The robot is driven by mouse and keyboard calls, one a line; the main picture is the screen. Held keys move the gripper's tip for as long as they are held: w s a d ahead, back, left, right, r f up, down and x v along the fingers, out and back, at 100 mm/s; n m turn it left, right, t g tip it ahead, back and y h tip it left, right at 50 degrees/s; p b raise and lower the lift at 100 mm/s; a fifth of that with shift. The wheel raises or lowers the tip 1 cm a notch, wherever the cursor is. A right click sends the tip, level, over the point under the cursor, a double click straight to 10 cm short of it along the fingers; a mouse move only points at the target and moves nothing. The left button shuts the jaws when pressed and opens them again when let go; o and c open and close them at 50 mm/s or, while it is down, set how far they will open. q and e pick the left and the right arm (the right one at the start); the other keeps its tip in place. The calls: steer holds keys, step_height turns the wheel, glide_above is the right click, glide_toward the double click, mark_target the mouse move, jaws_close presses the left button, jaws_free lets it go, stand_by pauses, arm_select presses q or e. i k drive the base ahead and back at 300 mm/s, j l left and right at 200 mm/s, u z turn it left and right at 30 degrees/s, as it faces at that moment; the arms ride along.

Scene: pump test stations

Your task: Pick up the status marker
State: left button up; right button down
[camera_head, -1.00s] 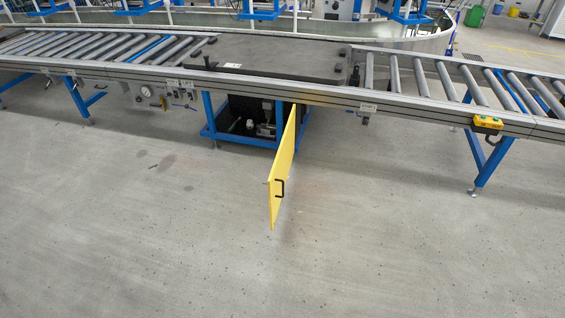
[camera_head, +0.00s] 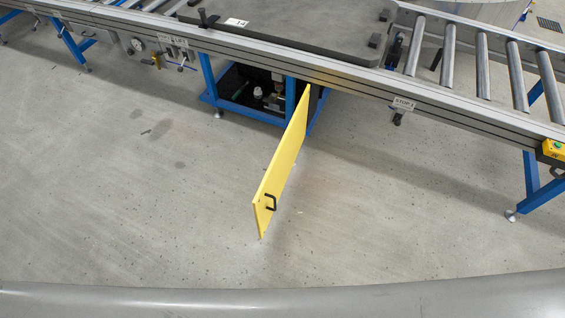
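I cannot make out a status marker for certain. A small white label (camera_head: 236,22) lies flat on the dark plate (camera_head: 290,28) of the conveyor; whether it is the marker I cannot tell. A small black upright clamp or knob (camera_head: 206,19) stands at the plate's left front edge. Neither of my grippers shows in the head view.
A yellow door (camera_head: 281,172) with a black handle stands open into the floor space below the conveyor. Rollers (camera_head: 482,66) lie right of the plate. A yellow box (camera_head: 553,149) sits on the right rail. A grey curved surface crosses the bottom edge.

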mark_target(258, 93)
steer(key=i+l+u, duration=0.15)
steer(key=i+l, duration=0.4)
steer(key=i, duration=0.15)
steer(key=j+z, duration=0.1)
steer(key=j, duration=0.4)
steer(key=k+j, duration=0.1)
steer(key=j, duration=0.4)
steer(key=j+z, duration=0.15)
steer(key=j, duration=0.35)
steer(key=k+j, duration=0.15)
steer(key=j, duration=0.3)
steer(key=z, duration=0.05)
